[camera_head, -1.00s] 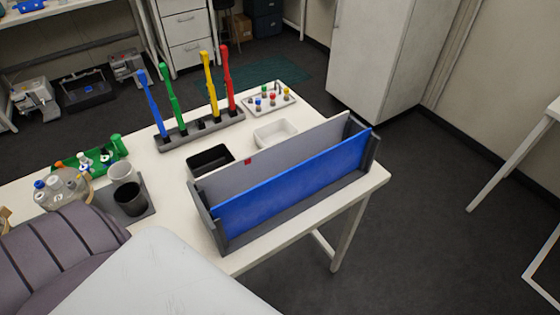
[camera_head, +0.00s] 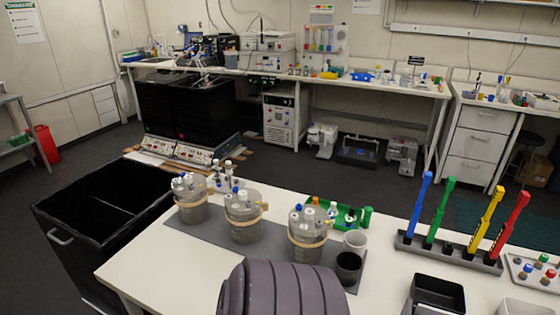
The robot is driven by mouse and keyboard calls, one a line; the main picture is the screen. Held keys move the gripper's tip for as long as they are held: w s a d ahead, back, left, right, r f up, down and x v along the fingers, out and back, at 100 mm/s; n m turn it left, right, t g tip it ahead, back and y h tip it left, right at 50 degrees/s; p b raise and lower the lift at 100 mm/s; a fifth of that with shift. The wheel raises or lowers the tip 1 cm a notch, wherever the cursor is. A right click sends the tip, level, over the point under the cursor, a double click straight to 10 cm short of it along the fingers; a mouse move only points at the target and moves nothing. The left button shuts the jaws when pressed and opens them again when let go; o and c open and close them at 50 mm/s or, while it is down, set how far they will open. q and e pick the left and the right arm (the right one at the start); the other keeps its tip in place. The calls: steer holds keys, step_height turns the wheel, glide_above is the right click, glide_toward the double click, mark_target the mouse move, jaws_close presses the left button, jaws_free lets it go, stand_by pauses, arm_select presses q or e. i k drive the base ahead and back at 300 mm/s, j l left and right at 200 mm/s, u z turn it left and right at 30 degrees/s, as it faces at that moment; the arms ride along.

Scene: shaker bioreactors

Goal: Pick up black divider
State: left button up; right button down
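No black divider can be identified with certainty. A large black open bin (camera_head: 62,222) stands at the left, beside the white table, with a thin upright partition (camera_head: 108,205) across its inside. The partition is dark and its details are hard to make out. Neither of my grippers is in view. The slotted rack with the grey and blue panels is outside this view.
The white table (camera_head: 140,262) carries several jars on a grey mat (camera_head: 268,252), a black cup (camera_head: 348,266), a tool rack (camera_head: 448,252) and a black tray (camera_head: 438,293). A ribbed dark shape hides part of the table's front. Dark floor is open behind.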

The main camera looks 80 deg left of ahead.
mark_target(117, 218)
steer(key=u, duration=3.95)
